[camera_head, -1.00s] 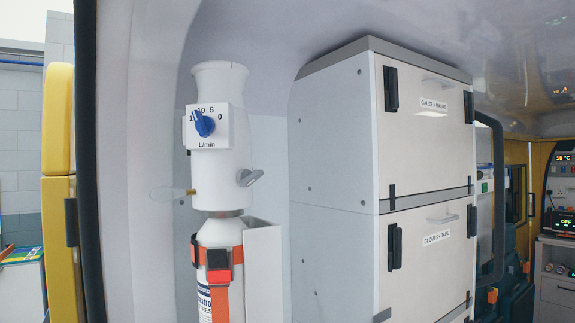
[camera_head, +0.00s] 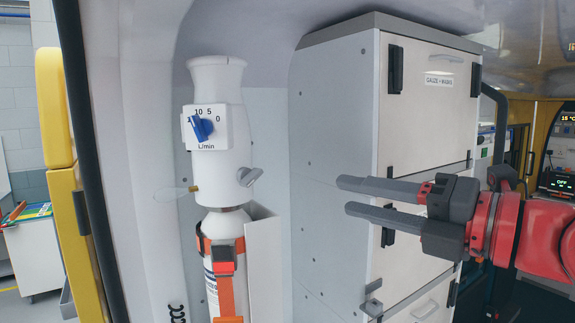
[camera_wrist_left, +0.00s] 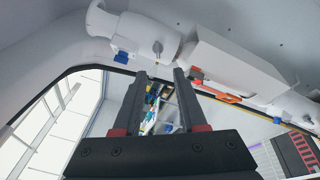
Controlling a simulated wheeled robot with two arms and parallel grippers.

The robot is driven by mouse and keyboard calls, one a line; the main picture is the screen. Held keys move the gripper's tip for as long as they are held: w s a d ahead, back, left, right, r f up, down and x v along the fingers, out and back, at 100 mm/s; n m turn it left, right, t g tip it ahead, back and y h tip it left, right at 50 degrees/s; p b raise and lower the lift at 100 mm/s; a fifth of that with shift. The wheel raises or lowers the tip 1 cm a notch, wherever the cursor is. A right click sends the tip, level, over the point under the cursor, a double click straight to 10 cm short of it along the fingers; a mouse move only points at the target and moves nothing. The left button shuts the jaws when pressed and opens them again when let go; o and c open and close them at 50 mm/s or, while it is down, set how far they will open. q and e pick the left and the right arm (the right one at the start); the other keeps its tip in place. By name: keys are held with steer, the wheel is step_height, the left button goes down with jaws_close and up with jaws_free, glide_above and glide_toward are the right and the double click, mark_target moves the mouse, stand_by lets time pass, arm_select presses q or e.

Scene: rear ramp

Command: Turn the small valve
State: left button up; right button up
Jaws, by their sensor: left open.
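A white regulator body (camera_head: 217,125) tops a strapped white cylinder (camera_head: 230,285) in the head view. A small grey valve handle (camera_head: 250,176) sticks out of its lower right side; it also shows in the left wrist view (camera_wrist_left: 157,48). A blue knob (camera_head: 201,128) sits on the L/min dial plate above and to the left, and shows in the wrist view (camera_wrist_left: 121,57). My left gripper (camera_head: 355,197) is open and empty, fingers pointing left, right of the grey handle and apart from it. My right gripper is not in view.
A white cabinet (camera_head: 335,130) with labelled doors stands behind and right of the cylinder. A white side plate (camera_head: 263,265) flanks the cylinder, and orange straps (camera_head: 226,280) hold it. A yellow post and dark door edge (camera_head: 85,150) are at left. Space before the regulator is clear.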

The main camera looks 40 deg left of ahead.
arm_select(q)
steer(key=a, duration=0.2)
steer(key=p, duration=0.4)
glide_toward(257, 178)
steer(key=a, duration=0.2)
steer(key=a+p, duration=0.1)
steer(key=a, duration=0.3)
steer(key=a+p, duration=0.1)
steer(key=shift+w+a+r+p, duration=0.15)
steer(key=shift+w+a+p, duration=0.15)
steer(key=shift+w+a, duration=0.3)
steer(key=shift+a, duration=0.35)
steer(key=shift+s, duration=0.1)
jaws_close()
